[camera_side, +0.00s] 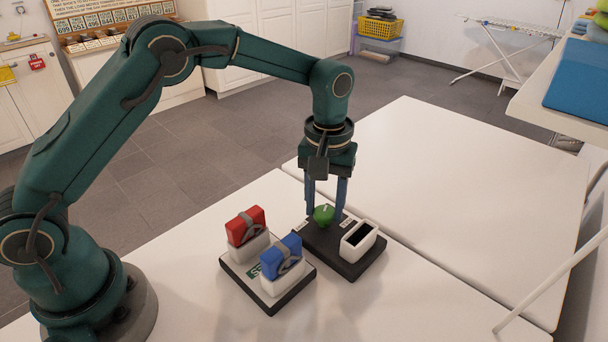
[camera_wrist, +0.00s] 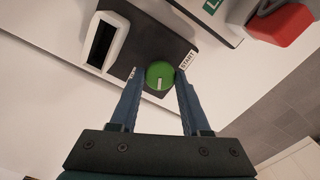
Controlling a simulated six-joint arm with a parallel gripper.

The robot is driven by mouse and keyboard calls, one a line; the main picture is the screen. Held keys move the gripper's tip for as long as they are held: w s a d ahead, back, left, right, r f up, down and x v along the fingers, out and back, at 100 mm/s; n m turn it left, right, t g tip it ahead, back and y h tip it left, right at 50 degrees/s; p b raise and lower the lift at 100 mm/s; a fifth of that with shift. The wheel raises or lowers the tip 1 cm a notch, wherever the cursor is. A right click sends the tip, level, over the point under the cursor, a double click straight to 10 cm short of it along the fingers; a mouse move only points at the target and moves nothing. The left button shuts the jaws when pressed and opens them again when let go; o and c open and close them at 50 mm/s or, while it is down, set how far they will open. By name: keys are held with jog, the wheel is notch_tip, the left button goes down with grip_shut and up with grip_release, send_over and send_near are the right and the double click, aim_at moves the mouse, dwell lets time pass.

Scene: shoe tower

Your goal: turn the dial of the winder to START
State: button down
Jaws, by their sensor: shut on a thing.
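The winder is a black base (camera_side: 345,262) with a green dial (camera_side: 324,215) and a white box with a dark slot (camera_side: 359,238). My gripper (camera_side: 325,208) points down at the dial, its two blue fingers shut on opposite sides of it. In the wrist view the green dial (camera_wrist: 159,73) sits between the fingertips, and its white pointer line (camera_wrist: 159,84) points toward the picture's bottom. The START label (camera_wrist: 187,60) is right of the dial there, and the pointer is not on it. Another label (camera_wrist: 132,73) at the left is partly hidden by a finger.
Left of the winder stands a black-edged white base (camera_side: 240,273) bearing a red block (camera_side: 246,226) and a blue block (camera_side: 281,257) on white stands with grey straps. The white table (camera_side: 440,270) is clear to the right. A shelf with a blue mat (camera_side: 580,80) is at the far right.

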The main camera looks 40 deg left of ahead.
aim_at(324, 211)
jog(key=n, duration=1.2)
jog(key=shift+n, duration=0.4)
dwell(0.3)
jog(key=shift+c, duration=1.8)
grip_release()
jog(key=shift+r, duration=2.55)
